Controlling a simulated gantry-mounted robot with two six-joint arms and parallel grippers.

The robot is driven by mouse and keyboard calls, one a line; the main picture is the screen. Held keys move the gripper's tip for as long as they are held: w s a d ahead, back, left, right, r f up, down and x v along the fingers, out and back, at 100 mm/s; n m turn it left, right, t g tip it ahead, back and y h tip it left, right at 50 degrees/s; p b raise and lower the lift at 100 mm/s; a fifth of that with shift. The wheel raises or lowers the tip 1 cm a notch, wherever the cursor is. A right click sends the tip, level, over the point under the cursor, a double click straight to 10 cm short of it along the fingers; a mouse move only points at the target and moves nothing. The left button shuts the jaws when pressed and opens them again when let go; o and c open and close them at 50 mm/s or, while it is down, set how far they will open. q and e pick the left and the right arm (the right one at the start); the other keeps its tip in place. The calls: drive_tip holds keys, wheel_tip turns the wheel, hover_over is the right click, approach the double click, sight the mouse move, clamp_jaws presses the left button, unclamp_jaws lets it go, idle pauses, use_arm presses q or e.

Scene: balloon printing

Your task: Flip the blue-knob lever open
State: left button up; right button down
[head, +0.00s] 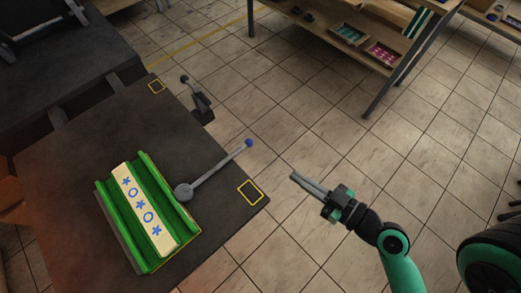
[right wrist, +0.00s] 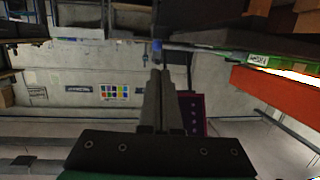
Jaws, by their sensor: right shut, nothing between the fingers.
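A grey lever (head: 215,168) with a small blue knob (head: 248,143) runs from a round pivot (head: 184,192) at the right side of a green holder (head: 159,180). It points away from the holder, toward the upper right of the head view, with its knob over the table's right edge. My right gripper (head: 294,177) is to the right of the knob, apart from it, over the floor beyond the table. Its fingers are together and empty. In the right wrist view the knob (right wrist: 157,46) shows just past the fingertips (right wrist: 160,73). My left gripper is not in view.
The dark table (head: 80,150) carries the holder, which bears a cream strip (head: 142,212) with blue stars and rings. A grey clamp-like fitting (head: 199,100) is at the table's back right edge. Shelves (head: 340,38) stand farther back. Open tiled floor surrounds my right gripper.

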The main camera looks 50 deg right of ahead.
drive_tip(key=shift+w+d, duration=0.1)
drive_tip(key=shift+d, duration=0.1)
drive_tip(key=shift+f, duration=0.1)
drive_tip(key=w+f+b, duration=0.2)
drive_tip(key=w, duration=1.1)
drive_tip(key=shift+w+d+f, duration=0.25)
drive_tip(key=shift+w+d, duration=0.1)
drive_tip(key=shift+w+a, duration=0.1)
drive_tip(key=shift+a, duration=0.05)
